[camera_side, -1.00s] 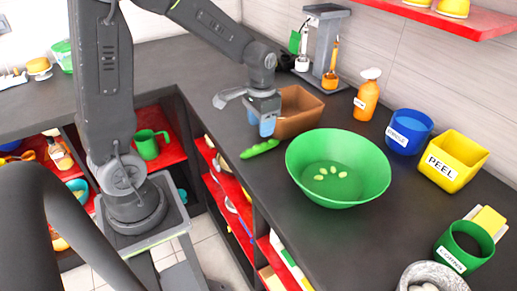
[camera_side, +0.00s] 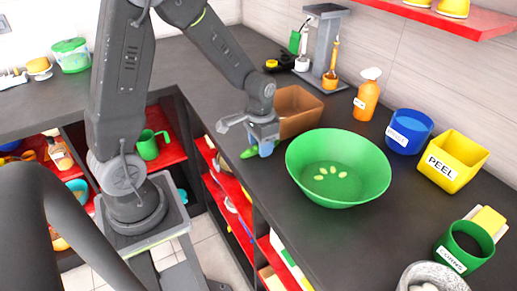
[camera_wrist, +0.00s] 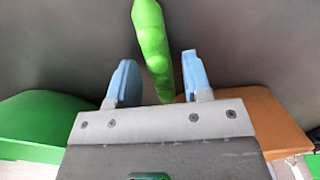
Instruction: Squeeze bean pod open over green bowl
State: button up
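The green bean pod (camera_wrist: 152,40) lies on the dark counter. In the wrist view it runs between the two blue fingers of my gripper (camera_wrist: 158,82), with a gap on each side. In the side view my gripper (camera_side: 259,148) is low over the pod, and only a bit of the pod (camera_side: 248,153) shows beside the fingers. The gripper is open and holds nothing. The green bowl (camera_side: 372,190) stands to the right of my gripper, with several pale green beans (camera_side: 332,173) on its bottom. The bowl's edge (camera_wrist: 40,117) also shows at the left in the wrist view.
A brown box (camera_side: 300,122) stands just behind my gripper. An orange bottle (camera_side: 367,97), a blue container (camera_side: 410,130) and a yellow PEEL box (camera_side: 453,160) stand along the wall. The counter's front edge is close to the pod.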

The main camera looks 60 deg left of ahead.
jog(key=c, duration=0.5)
jog(key=shift+o, duration=0.2)
jog(key=shift+r, duration=1.7)
jog(key=shift+r, duration=1.65)
jog(key=shift+r, duration=1.65)
jog(key=shift+w, duration=0.1)
